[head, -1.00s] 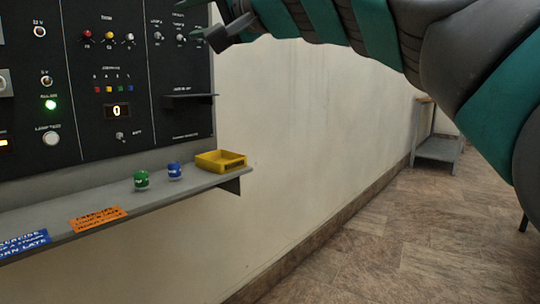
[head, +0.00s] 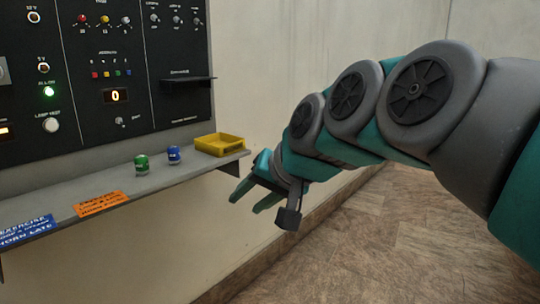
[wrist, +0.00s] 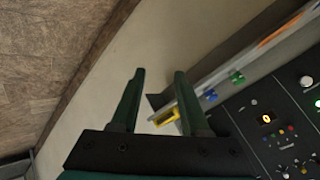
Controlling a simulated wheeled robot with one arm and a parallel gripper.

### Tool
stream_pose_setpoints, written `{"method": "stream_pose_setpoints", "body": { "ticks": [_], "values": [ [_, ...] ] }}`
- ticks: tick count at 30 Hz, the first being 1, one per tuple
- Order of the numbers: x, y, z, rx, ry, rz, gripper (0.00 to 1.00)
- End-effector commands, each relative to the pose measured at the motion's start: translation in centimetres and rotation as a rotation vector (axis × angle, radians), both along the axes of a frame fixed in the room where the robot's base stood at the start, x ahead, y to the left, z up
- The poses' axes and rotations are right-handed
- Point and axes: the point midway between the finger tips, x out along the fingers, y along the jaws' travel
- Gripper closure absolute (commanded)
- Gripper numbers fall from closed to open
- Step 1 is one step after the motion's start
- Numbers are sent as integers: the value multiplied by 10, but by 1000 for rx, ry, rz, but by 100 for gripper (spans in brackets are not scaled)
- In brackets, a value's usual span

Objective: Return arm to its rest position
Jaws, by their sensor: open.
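My gripper (head: 254,196) is at the end of my teal and grey arm, in front of the wall and just right of the shelf's end in the head view. Its two fingers are apart with nothing between them. In the wrist view the open fingers (wrist: 157,95) stand before the cream wall, with the shelf to their right. The right finger overlaps part of the yellow tray (wrist: 168,116) in that view.
A black control panel (head: 105,60) hangs above a grey shelf (head: 60,200). The shelf bears a green item (head: 141,165), a blue item (head: 174,155), a yellow tray (head: 220,145) and two labels. Tiled floor (head: 400,240) lies open at right.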

Motion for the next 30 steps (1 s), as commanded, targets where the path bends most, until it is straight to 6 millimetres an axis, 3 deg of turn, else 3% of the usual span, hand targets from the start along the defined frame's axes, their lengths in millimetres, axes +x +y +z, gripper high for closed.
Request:
{"method": "stream_pose_setpoints", "body": {
  "ticks": [3,9,15,18,21,30],
  "values": [
    [-36,-38,-64,-143,130,4,55],
    [-116,-104,-157,-351,366,32,55],
    [-203,-158,-215,-496,588,70,55],
    [-232,-173,-229,-533,660,87,55],
    [-249,-181,-236,-553,700,96,55],
    [-254,-184,-238,-560,714,100,55]
  ]
}}
